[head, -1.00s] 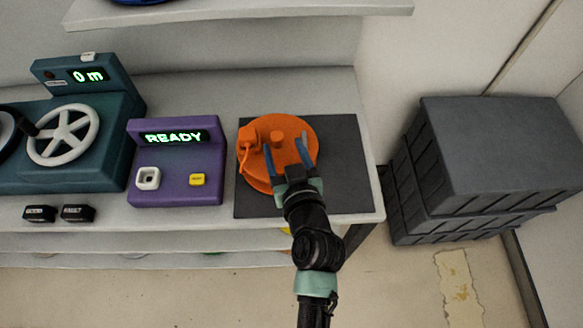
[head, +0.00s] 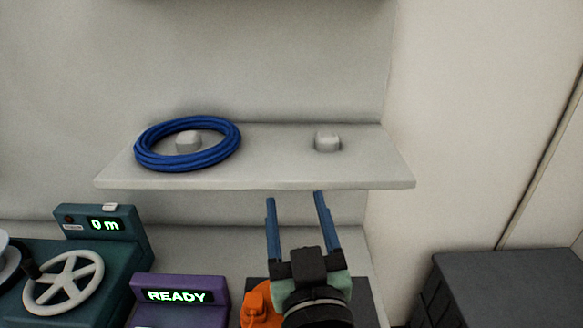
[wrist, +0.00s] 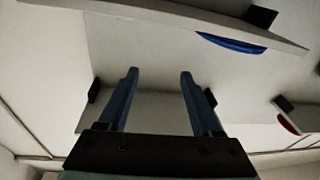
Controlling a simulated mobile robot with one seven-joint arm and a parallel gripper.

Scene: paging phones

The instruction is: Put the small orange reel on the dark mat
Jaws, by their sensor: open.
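The orange reel (head: 257,307) shows only in part at the bottom of the head view, mostly hidden behind my gripper and cut by the frame edge. It sits on the dark mat (head: 364,300), of which only a strip shows. My gripper (head: 295,195) is raised above and in front of the reel, pointing up toward the shelf. Its two blue fingers are apart with nothing between them. In the wrist view my gripper (wrist: 158,72) is also open and empty, and no reel shows there.
A shelf (head: 300,168) lies just beyond my fingertips, with a blue coil (head: 187,144) around a grey peg and another bare peg (head: 327,142). A purple READY box (head: 180,290), a teal wheel unit (head: 120,260) and dark stacked crates (head: 510,285) stand around.

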